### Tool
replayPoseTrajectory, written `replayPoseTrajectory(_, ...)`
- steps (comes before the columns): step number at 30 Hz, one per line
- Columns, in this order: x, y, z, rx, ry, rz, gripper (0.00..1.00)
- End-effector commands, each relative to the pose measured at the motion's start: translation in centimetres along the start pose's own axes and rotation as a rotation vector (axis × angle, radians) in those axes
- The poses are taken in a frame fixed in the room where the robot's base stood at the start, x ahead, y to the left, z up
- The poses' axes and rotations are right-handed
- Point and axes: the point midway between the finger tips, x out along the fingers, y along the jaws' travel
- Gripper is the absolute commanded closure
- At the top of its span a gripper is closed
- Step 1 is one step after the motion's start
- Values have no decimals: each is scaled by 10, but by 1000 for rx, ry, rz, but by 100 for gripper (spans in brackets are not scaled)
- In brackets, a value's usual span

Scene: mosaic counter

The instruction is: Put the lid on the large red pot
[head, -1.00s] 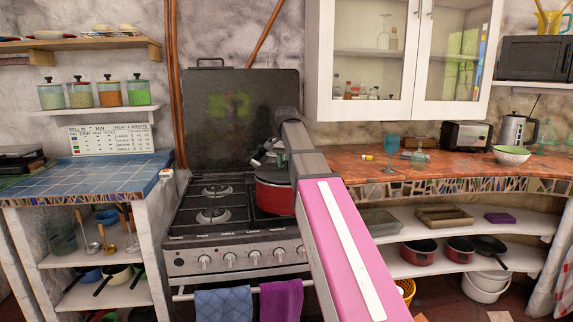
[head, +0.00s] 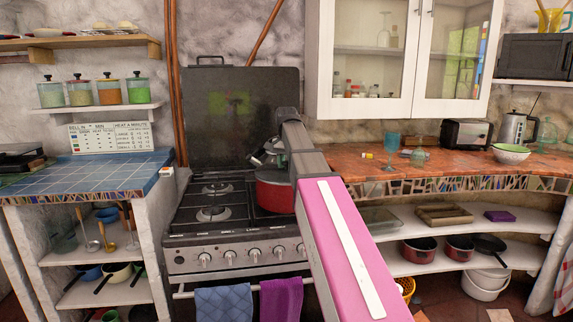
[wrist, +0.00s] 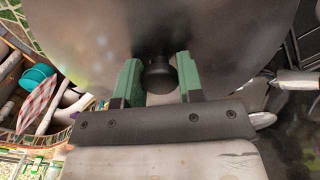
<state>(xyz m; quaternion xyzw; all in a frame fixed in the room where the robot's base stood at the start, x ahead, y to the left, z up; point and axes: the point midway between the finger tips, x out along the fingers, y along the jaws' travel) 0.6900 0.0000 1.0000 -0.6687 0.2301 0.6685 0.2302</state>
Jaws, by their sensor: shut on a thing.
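The large red pot (head: 273,192) stands upright on the right side of the stove, partly hidden by my pink and grey arm. In the wrist view, a broad grey lid (wrist: 222,40) with a black knob (wrist: 159,76) fills the top of the picture. My gripper (wrist: 157,80) has its two green fingers on either side of the knob and is shut on it. In the head view, my gripper (head: 281,157) is just above the pot's rim, mostly behind my arm. The lid is largely hidden there, so I cannot tell whether it touches the rim.
The stove (head: 238,257) has free burners left of the pot and a raised dark cover behind. A blue-tiled counter (head: 95,172) lies left. The right counter (head: 350,168) holds a blue glass (head: 391,145), a toaster (head: 466,134) and a bowl (head: 510,153). More red pots sit on the shelf below.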

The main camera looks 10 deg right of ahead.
Motion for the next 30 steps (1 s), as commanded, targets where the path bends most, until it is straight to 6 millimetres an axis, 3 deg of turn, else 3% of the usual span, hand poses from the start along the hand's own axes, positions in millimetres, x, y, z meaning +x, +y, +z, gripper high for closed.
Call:
replayPoseTrajectory(9,0,0,0,0,0,0,97)
replayPoseTrajectory(10,1,0,0,0,0,0,62)
replayPoseTrajectory(12,1,0,0,0,0,0,39)
replayPoseTrajectory(19,1,0,0,0,0,0,32)
replayPoseTrajectory(21,1,0,0,0,0,0,10)
replayPoseTrajectory(30,0,0,0,0,0,0,10)
